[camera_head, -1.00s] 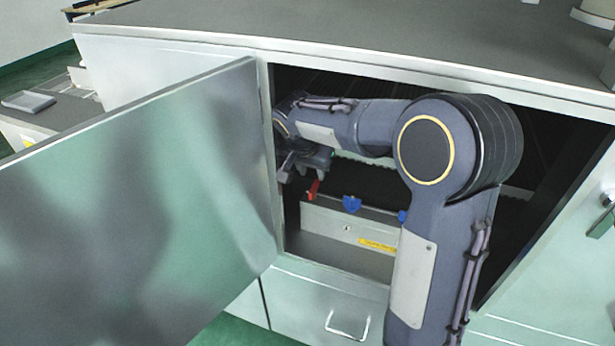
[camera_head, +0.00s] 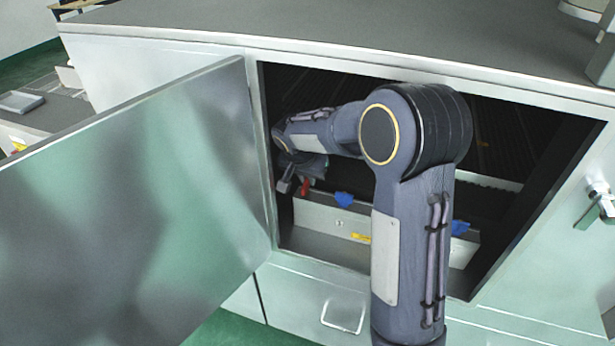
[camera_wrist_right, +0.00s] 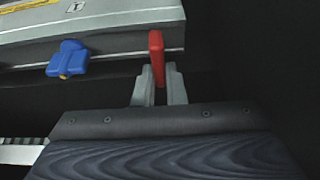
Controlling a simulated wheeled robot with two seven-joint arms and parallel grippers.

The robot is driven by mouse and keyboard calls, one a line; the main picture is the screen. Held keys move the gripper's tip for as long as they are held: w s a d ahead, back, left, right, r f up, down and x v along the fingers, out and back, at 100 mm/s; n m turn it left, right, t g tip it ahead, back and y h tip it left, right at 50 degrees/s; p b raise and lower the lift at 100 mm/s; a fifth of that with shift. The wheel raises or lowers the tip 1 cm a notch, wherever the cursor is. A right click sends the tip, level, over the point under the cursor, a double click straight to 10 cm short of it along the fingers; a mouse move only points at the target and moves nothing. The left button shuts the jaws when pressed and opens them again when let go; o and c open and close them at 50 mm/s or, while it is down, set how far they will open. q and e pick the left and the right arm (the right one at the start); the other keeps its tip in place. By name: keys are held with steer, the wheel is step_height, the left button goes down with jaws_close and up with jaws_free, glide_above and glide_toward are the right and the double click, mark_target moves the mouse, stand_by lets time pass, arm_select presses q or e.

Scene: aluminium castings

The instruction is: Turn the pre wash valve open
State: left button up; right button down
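A red valve handle (camera_wrist_right: 156,50) stands out from a grey metal valve box at its right end in the right wrist view. It also shows small in the head view (camera_head: 305,186), at the box's left end. My right gripper (camera_wrist_right: 159,78) has one finger on each side of the red handle's lower part, with little gap between them. Whether the fingers press on the handle is not clear. The gripper shows small in the head view (camera_head: 294,184), inside the cabinet. I cannot read which handle is labelled pre wash. My left gripper is out of view.
Blue valve handles (camera_head: 344,199) (camera_head: 460,227) (camera_wrist_right: 68,59) sit along the grey box (camera_head: 325,219). The cabinet door (camera_head: 130,190) stands open at the left. The cabinet's left frame (camera_head: 258,150) is close to my right gripper. The dark interior behind the box looks clear.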

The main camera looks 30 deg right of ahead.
steer(key=shift+n, duration=0.4)
steer(key=shift+f+n+t+y+b, duration=0.1)
steer(key=shift+n+t+y+b, duration=0.3)
steer(key=shift+n+b, duration=0.45)
steer(key=n+y, duration=0.1)
steer(key=n, duration=0.2)
steer(key=shift+w+a+n+t+b, duration=0.1)
steer(key=shift+n+t+b, duration=0.2)
steer(key=shift+n, duration=0.05)
steer(key=n+y, duration=0.1)
steer(key=n, duration=0.3)
steer(key=n+y, duration=0.1)
steer(key=n, duration=0.1)
steer(key=shift+a+y, duration=0.25)
steer(key=shift+y, duration=0.05)
steer(key=n+y, duration=0.1)
steer(key=n, duration=0.2)
steer(key=n+y+b, duration=0.1)
steer(key=n, duration=0.1)
steer(key=shift+a+n, duration=0.2)
steer(key=shift+n, duration=0.2)
steer(key=shift+g, duration=0.4)
steer(key=c, duration=1.5)
jaws_free()
